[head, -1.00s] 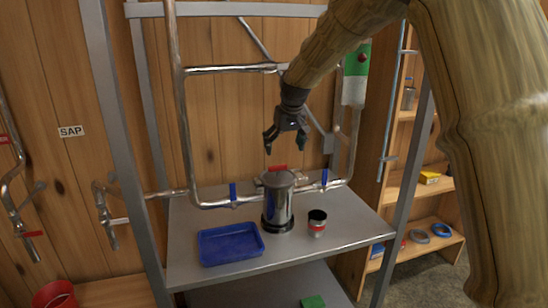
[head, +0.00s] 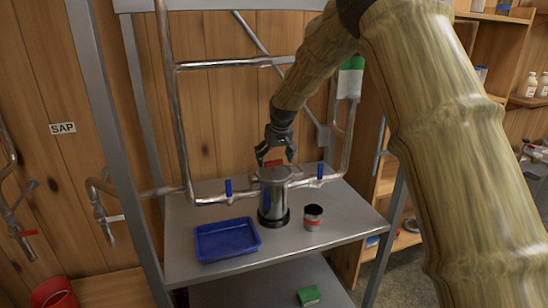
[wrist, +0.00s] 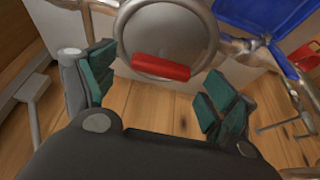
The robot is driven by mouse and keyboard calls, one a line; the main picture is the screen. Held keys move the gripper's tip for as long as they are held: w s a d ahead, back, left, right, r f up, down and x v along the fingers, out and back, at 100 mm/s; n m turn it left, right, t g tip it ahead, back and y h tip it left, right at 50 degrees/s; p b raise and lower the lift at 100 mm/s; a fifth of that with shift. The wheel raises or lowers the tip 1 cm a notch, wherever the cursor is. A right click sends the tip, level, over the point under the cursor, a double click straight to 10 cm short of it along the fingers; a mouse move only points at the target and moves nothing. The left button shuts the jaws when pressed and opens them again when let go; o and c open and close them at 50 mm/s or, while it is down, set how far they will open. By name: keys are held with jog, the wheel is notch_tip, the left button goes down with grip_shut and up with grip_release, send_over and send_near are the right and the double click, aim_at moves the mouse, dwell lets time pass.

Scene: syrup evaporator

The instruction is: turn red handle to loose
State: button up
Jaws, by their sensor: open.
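The red handle (head: 273,163) is on the back side of the metal canister (head: 273,200), near its lid, on the grey table. In the wrist view the red handle (wrist: 160,67) lies level across the lower edge of the round lid (wrist: 168,30). My gripper (head: 275,160) is just above and behind the canister's top. In the wrist view my gripper (wrist: 155,90) is open, with green-padded fingers on both sides of the red handle and apart from it. Nothing is held.
Pipes with blue valve handles (head: 228,187) (head: 320,171) run beside the canister. A blue tray (head: 227,258) lies left and a small can (head: 313,217) right on the table (head: 350,215). A green block (head: 308,296) is below.

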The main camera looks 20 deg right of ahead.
jog(key=shift+w+f, duration=0.2)
jog(key=shift+f, duration=0.3)
jog(key=c, duration=1)
